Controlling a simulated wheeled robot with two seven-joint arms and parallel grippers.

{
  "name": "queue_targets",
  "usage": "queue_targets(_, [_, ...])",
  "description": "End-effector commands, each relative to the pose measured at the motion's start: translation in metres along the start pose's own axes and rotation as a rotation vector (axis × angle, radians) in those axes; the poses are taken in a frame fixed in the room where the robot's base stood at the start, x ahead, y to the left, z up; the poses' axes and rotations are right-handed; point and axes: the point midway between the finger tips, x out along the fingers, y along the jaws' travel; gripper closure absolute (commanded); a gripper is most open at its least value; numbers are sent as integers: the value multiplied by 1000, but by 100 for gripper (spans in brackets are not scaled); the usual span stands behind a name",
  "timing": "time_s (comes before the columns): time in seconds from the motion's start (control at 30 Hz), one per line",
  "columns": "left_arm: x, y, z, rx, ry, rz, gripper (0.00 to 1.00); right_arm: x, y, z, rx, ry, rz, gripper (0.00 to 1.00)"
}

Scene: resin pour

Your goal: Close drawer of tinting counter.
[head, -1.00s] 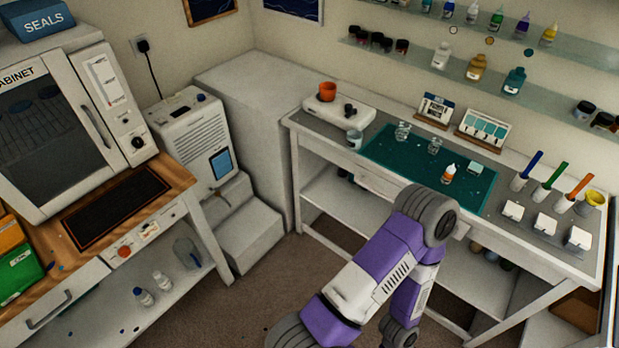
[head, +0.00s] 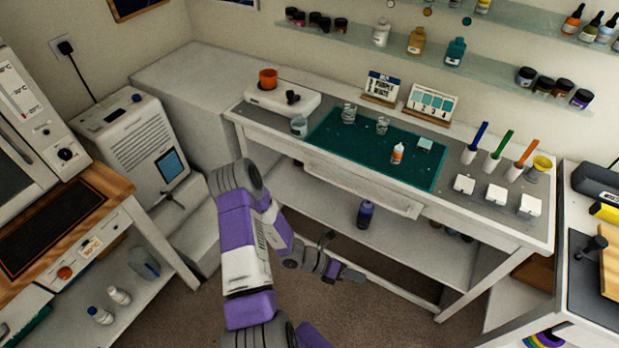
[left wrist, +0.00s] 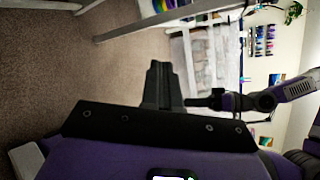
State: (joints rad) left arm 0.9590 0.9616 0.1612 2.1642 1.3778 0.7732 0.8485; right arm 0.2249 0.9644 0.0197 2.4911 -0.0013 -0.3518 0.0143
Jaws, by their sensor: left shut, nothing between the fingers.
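The tinting counter (head: 492,222) is the long white table along the back wall. Its drawer (head: 362,190) is under the top at the front, and its front panel appears to stand out a little from the counter, more plainly at the right end. My left gripper (head: 345,271) is below and in front of the drawer, apart from it, shut and empty. In the left wrist view its dark fingers (left wrist: 160,84) are together with nothing between them. The drawer cannot be made out in that view.
A green mat (head: 330,142) with small cups and a bottle lies on the counter. A dark bottle (head: 365,214) stands on the lower shelf. A white machine (head: 140,140) and a wooden-topped bench (head: 110,195) are at left. Another workbench (head: 567,210) is at right. The floor in front is open.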

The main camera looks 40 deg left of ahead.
Motion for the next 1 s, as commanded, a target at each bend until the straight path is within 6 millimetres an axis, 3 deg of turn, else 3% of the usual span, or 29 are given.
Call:
queue_targets(0.03, [-21,26,31,-160,-185,30,100,4,1,0,0,0,0,100])
queue_targets(0.1, [-58,56,71,-347,-437,43,100,6,2,0,0,0,0,100])
queue_targets(0.2, [-121,96,110,-534,-764,39,100,9,3,-1,0,0,0,100])
queue_targets(0.3, [-181,123,129,-636,-1020,20,100,10,4,-1,0,1,0,100])
queue_targets(0.43, [-231,141,137,-689,-1217,-2,100,12,4,-1,0,1,0,100])
queue_targets(0.57, [-245,148,143,-700,-1280,-13,100,13,5,-1,0,1,0,100])
queue_targets(0.77, [-234,159,170,-697,-1279,-15,100,19,7,-1,0,1,0,100])
queue_targets(1.0, [-216,179,215,-697,-1277,-14,100,30,11,-2,0,1,0,100])
